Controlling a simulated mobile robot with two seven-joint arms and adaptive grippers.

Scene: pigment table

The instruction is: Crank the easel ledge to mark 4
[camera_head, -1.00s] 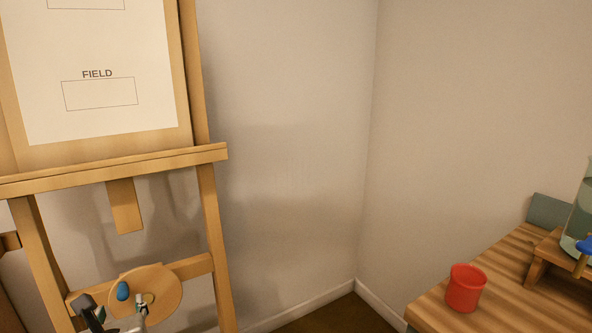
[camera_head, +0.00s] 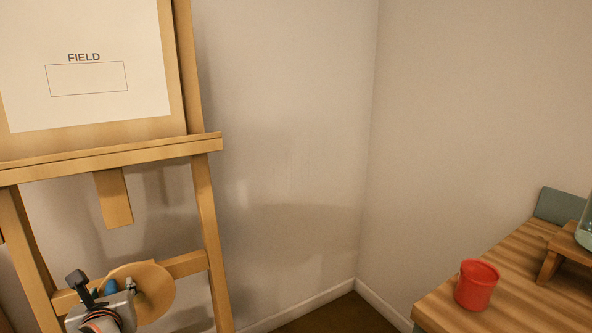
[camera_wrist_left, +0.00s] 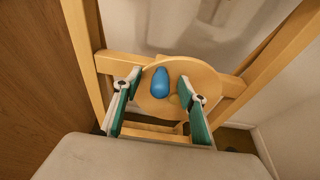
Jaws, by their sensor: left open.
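The easel ledge (camera_head: 120,155) runs across the easel at the left of the head view, with a white sheet marked FIELD on the board above it. The round wooden crank disc (camera_head: 152,287) sits on the lower crossbar, with a blue knob (camera_head: 111,286) on its face. My left gripper (camera_head: 100,285) is in front of the disc and partly covers it. In the left wrist view its open fingers (camera_wrist_left: 160,100) stand on either side of the blue knob (camera_wrist_left: 160,82), with gaps on both sides. No mark numbers are readable. My right gripper is not in view.
A wooden table (camera_head: 510,268) stands at the right with a red cup (camera_head: 477,284) near its front edge. A small wooden stand (camera_head: 562,252) holds a glass vessel (camera_head: 586,232). Bare wall and floor lie between easel and table.

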